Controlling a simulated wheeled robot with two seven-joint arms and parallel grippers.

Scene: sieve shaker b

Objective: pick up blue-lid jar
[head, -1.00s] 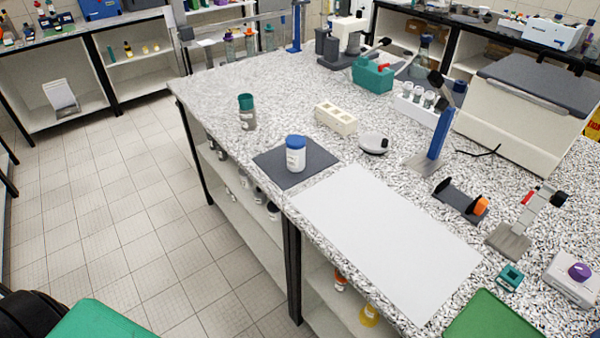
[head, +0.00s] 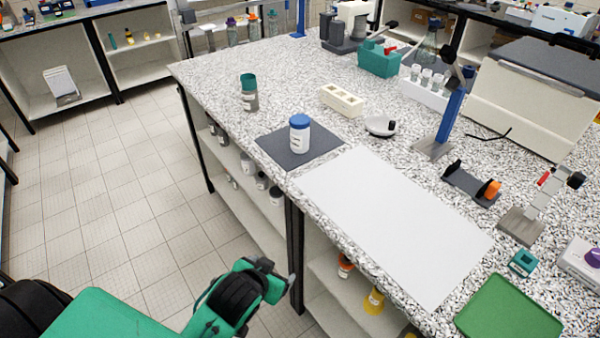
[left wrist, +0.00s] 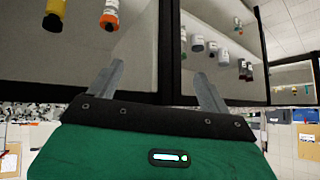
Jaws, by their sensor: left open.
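The blue-lid jar (head: 299,134) is white with a blue lid and a label. It stands upright on a dark grey mat (head: 272,152) on the speckled bench, in the head view. My left gripper (head: 286,280) is low in front of the bench's side, below the top, well apart from the jar. In the left wrist view its two fingers (left wrist: 160,88) are spread with nothing between them. That view faces the shelves under the bench and does not show the jar. My right gripper is in neither view.
A teal-lidded jar (head: 249,92) stands behind the mat at left. A cream block with holes (head: 341,100) and a round white dish (head: 380,126) are to the right. A white sheet (head: 395,225) lies in front. Shelves under the bench hold bottles (head: 374,300).

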